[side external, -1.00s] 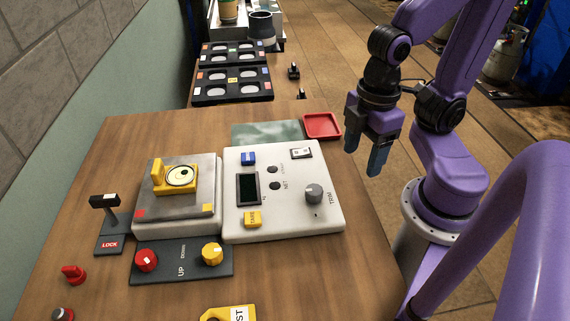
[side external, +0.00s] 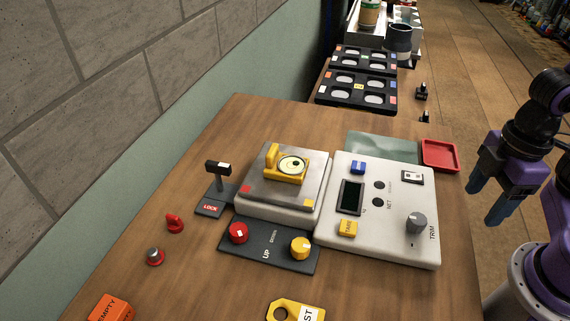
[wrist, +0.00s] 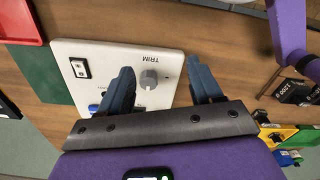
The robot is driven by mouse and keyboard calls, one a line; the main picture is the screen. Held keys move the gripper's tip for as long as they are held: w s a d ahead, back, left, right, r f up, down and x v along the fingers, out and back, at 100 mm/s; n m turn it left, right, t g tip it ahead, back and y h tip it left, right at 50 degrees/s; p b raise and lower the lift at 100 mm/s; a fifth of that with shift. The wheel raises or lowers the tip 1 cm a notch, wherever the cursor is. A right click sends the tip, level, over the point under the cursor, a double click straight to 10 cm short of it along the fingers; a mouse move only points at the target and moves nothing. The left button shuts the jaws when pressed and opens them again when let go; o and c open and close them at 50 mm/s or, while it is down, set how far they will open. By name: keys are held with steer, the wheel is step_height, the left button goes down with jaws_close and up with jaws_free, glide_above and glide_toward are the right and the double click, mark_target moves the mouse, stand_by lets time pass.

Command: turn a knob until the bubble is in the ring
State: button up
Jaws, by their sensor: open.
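The round bubble level (side external: 291,164) sits in a yellow holder on the grey scale plate (side external: 258,180). Its dial is pale with a dark ring; the bubble's exact place is too small to tell. In front, a dark panel marked UP and DOWN (side external: 272,260) carries a red knob (side external: 238,232) and a yellow knob (side external: 300,247). A grey TRIM knob (side external: 415,222) is on the white console (side external: 388,243); it also shows in the wrist view (wrist: 149,79). My gripper (side external: 487,200) is open and empty, right of the console and apart from every knob.
A black lock lever (side external: 217,174) stands left of the scale. A red switch (side external: 175,222) and a yellow tag (side external: 295,311) lie nearer the front. A red tray (side external: 440,155) is behind the console. Black trays (side external: 357,90) and cups stand at the back.

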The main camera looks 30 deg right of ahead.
step_height(320, 180, up, 4)
steer(key=r+n+g+y, duration=0.1)
steer(key=n+y, duration=0.3)
steer(key=n, duration=0.3)
glide_above(238, 229)
steer(key=w+d, duration=0.1)
steer(key=d, duration=0.6)
steer(key=x, duration=1.7)
steer(key=shift+w+f, duration=0.15)
steer(key=shift+f, duration=0.25)
steer(key=c, duration=1.1)
steer(key=shift+o, duration=0.2)
